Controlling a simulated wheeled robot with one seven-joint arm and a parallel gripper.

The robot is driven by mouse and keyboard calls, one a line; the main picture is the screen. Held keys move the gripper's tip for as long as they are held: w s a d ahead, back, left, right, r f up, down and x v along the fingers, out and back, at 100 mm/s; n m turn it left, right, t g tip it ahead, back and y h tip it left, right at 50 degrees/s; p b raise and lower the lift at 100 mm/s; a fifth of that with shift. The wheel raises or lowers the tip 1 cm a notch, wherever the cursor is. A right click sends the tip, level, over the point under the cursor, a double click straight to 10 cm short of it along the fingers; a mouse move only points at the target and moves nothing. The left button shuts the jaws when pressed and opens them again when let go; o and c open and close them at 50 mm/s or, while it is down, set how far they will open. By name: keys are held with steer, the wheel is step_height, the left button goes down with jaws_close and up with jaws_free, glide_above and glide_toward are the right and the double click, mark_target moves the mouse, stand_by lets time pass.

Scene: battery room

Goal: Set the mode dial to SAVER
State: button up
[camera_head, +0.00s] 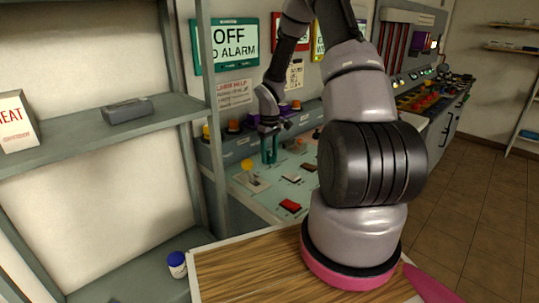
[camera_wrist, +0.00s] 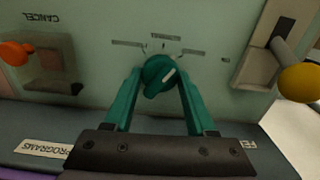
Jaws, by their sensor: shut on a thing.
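The mode dial is a round dark green knob (camera_wrist: 158,76) with a white pointer line, on the pale green panel (camera_wrist: 200,30). Small labels and tick marks fan out around it in the wrist view, too blurred to read. In the wrist view my gripper (camera_wrist: 160,85) has its two teal fingers closed in on either side of the knob, gripping it. The pointer line slants toward the upper right of the picture. In the head view my gripper (camera_head: 269,155) reaches down onto the console; the dial is hidden there.
A yellow-knobbed lever (camera_wrist: 297,82) stands right of the dial in the wrist view; an orange-knobbed control (camera_wrist: 14,53) by a CANCEL label is at left. The console (camera_head: 265,200) carries a red switch (camera_head: 290,206). A shelf (camera_head: 100,125) stands left; a wooden tabletop (camera_head: 250,270) is in front.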

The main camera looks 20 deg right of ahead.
mark_target(270, 153)
steer(key=shift+m, duration=1.2)
steer(key=o, duration=1.4)
steer(key=shift+c, duration=0.2)
steer(key=shift+r, duration=0.1)
step_height(270, 153, up, 11)
